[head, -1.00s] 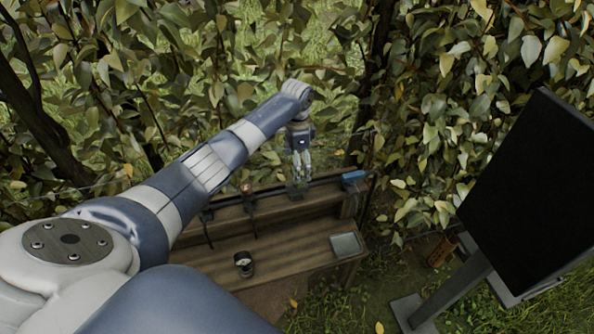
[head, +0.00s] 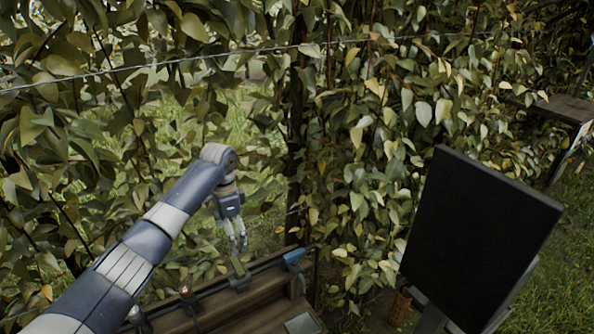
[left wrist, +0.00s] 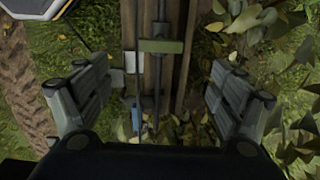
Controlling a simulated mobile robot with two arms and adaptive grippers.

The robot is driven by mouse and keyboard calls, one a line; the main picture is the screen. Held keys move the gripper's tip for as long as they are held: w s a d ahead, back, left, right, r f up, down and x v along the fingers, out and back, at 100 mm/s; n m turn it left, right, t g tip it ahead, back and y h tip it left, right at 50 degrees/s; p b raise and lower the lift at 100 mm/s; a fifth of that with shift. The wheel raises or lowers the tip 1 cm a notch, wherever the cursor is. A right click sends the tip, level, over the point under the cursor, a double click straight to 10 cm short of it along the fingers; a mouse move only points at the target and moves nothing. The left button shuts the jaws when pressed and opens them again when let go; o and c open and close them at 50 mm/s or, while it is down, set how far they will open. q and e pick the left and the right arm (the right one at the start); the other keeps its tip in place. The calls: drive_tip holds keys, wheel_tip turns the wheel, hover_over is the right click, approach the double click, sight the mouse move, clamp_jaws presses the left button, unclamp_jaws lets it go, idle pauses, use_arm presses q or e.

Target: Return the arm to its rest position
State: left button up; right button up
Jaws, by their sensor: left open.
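My left arm comes in from the left in the head view. Its left gripper (head: 238,248) points down above the back edge of a wooden bench (head: 262,312). In the left wrist view the left gripper (left wrist: 160,100) has its fingers wide apart with nothing between them, and the bench planks lie below. My right gripper is not in view.
A blue item (head: 293,256) lies on the rail at right, and a grey square plate (head: 302,323) on the bench. A black panel (head: 478,240) stands at right. Leafy hedge (head: 380,130) with a wire fills the back. A small wooden table (head: 565,108) stands far right.

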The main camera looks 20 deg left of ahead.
use_arm(q)
drive_tip(key=shift+f, duration=0.1)
drive_tip(key=s+d+f+t, duration=0.1)
drive_tip(key=s+d+f, duration=1.3)
drive_tip(key=s+d, duration=0.2)
drive_tip(key=s+d+r+n+t, duration=0.1)
drive_tip(key=s+r+n, duration=0.15)
drive_tip(key=s, duration=0.65)
drive_tip(key=s+r+n+t, duration=0.2)
drive_tip(key=s+n, duration=0.2)
drive_tip(key=s, duration=0.5)
wheel_tip(320, 180, down, 26)
drive_tip(key=s+g, duration=0.2)
drive_tip(key=s+a+f, duration=0.1)
drive_tip(key=s+f, duration=0.6)
drive_tip(key=f, duration=0.4)
drive_tip(key=shift+s+a+m, duration=0.15)
drive_tip(key=shift+s+m, duration=0.2)
drive_tip(key=shift+s, duration=0.05)
drive_tip(key=shift+g, duration=0.5)
drive_tip(key=s+f, duration=0.1)
drive_tip(key=s, duration=0.2)
drive_tip(key=s+a+f, duration=0.1)
drive_tip(key=s+f, duration=0.3)
drive_tip(key=s, duration=0.1)
drive_tip(key=shift+s+a, duration=0.35)
drive_tip(key=shift+c, duration=0.3)
